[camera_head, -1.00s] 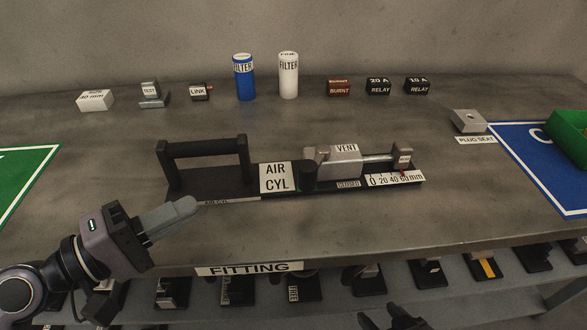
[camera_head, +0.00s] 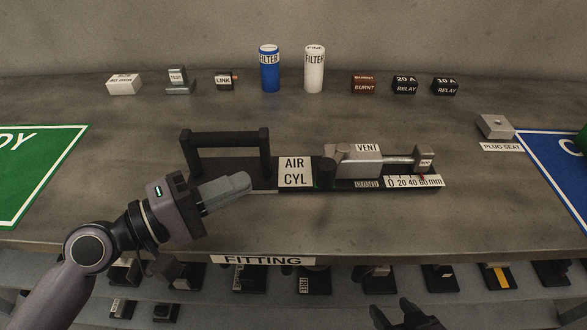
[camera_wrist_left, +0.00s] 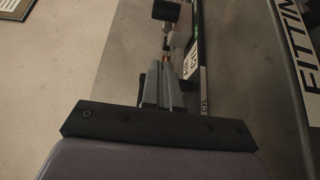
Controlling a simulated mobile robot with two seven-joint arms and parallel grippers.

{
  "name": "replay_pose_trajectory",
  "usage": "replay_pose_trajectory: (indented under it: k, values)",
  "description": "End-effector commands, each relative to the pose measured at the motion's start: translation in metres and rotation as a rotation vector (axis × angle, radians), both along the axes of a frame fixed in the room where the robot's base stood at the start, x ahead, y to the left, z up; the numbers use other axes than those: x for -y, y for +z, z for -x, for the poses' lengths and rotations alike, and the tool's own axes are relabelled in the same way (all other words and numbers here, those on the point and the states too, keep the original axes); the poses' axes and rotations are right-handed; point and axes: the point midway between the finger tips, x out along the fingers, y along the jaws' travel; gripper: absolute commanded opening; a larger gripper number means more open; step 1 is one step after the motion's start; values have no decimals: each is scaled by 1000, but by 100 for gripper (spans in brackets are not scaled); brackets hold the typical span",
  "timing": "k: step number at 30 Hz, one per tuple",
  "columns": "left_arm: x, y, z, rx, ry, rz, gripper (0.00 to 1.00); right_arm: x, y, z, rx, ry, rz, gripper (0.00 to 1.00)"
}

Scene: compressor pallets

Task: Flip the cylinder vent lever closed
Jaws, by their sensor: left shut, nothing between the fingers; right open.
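The air cylinder fixture (camera_head: 262,184) is a black base on the bench with an "AIR CYL" plate (camera_head: 295,172). A grey cylinder body (camera_head: 352,168) stands on it, with a "VENT" label (camera_head: 367,147) above and a "CLOSED" label (camera_head: 367,184) in front. A dark upright piece (camera_head: 326,173) is at the body's left end; I cannot tell whether it is the lever. My left gripper (camera_head: 242,182) is shut and empty in front of the black handle (camera_head: 225,138), left of the plate. The left wrist view shows its fingers (camera_wrist_left: 165,86) together. My right gripper (camera_head: 405,316) is open at the bottom edge.
Behind the fixture stand a blue filter (camera_head: 269,70), a white filter (camera_head: 314,70) and several small labelled blocks. A green mat (camera_head: 40,165) lies left and a blue mat (camera_head: 560,160) right. The bench's front edge has a "FITTING" label (camera_head: 262,260); a shelf with several parts is below.

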Motion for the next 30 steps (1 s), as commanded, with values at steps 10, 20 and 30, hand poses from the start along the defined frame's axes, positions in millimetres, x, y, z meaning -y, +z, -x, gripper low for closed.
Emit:
replay_pose_trajectory:
  k: [10,20,30]
  values:
    - [56,3,-31,-1,-3,4,0,0,16,-1,4,0,1,60]
    - [87,0,-22,-2,-1,0,0,3,20,0,6,0,10,60]
    - [89,0,-22,-1,-1,-1,0,4,16,2,0,-1,14,60]
